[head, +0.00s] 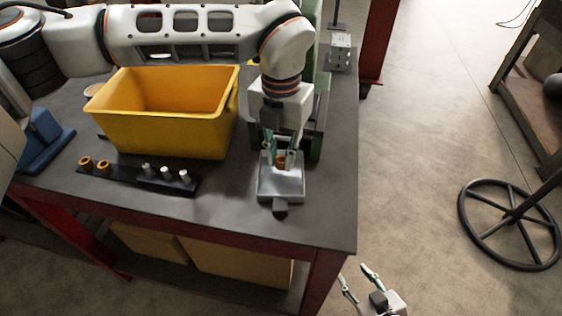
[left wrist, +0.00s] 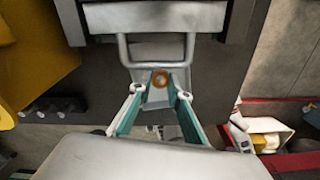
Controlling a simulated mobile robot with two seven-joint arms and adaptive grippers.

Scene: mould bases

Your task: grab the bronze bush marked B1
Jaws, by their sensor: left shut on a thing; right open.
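A bronze bush (head: 281,161) is between the fingertips of my left gripper (head: 280,158), which is shut on it. The bush also shows in the left wrist view (left wrist: 160,77) as a bronze ring between the fingertips. No marking is legible on it. In the head view it appears over a pale metal plate (head: 281,188); I cannot tell whether it touches it. Two more bronze bushes, one at the far left (head: 86,162) and one beside it (head: 103,167), stand on a dark strip (head: 123,175). My right gripper (head: 358,275) is open and empty, beyond the bench's front right corner.
A yellow bin (head: 170,135) stands left of my left gripper. Several silver pins (head: 165,172) stand on the dark strip. A green machine frame (head: 321,110) is close behind the gripper, and a small metal block (head: 341,52) lies farther back. The bench front (head: 240,215) is clear.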

